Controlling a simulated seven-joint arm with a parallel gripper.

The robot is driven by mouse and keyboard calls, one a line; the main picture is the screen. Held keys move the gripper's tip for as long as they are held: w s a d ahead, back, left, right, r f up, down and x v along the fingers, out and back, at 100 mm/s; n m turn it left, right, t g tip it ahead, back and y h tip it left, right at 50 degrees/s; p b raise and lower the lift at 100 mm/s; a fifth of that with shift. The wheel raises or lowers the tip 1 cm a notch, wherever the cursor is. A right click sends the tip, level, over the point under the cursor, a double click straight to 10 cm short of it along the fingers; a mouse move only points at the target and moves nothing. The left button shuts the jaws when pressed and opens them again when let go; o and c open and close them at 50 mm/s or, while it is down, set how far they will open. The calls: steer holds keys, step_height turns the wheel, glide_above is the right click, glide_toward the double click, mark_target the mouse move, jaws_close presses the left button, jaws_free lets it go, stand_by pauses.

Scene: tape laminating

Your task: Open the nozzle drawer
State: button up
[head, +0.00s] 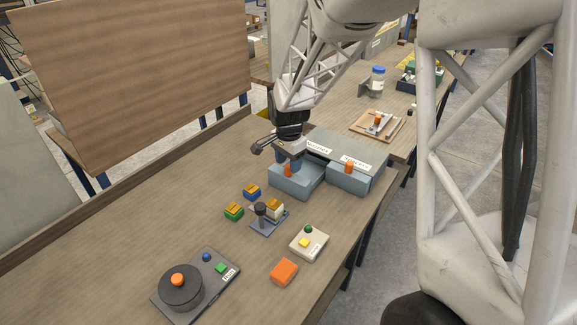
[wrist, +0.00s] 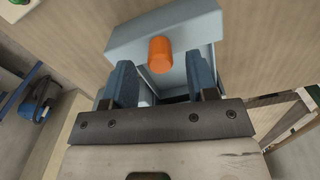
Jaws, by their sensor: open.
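A grey-blue two-drawer cabinet (head: 340,150) stands near the table's right edge in the head view. Its left drawer (head: 297,184) sticks out from the body; the right drawer (head: 352,182) looks shut. Their labels are too small to read surely, so I cannot confirm which is the nozzle drawer. My gripper (head: 289,162) is over the left drawer, its blue fingers open. In the wrist view, the drawer front (wrist: 120,45) and its orange knob (wrist: 160,54) show, with part of the pale inside behind. The knob lies between the fingertips (wrist: 160,68), with no clear contact.
An orange knob (head: 349,167) is on the right drawer. The table's left side is clear.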

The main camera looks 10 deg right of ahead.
steer(key=shift+r, duration=2.75)
steer(key=shift+s+d+r, duration=0.1)
steer(key=shift+s+r, duration=0.2)
steer(key=s+d+r+n+t, duration=0.1)
steer(key=s+d+r+n, duration=0.1)
steer(key=s, duration=0.9)
steer(key=s+d+r+n, duration=0.2)
steer(key=s+r+n, duration=0.3)
steer(key=s, duration=0.6)
steer(key=s+d+r+n+t, duration=0.1)
steer(key=s+d+r+n, duration=0.1)
steer(key=s, duration=1)
steer(key=shift+d+r+n+t, duration=0.15)
steer(key=shift+r+n+t, duration=0.15)
steer(key=shift+r+n, duration=0.55)
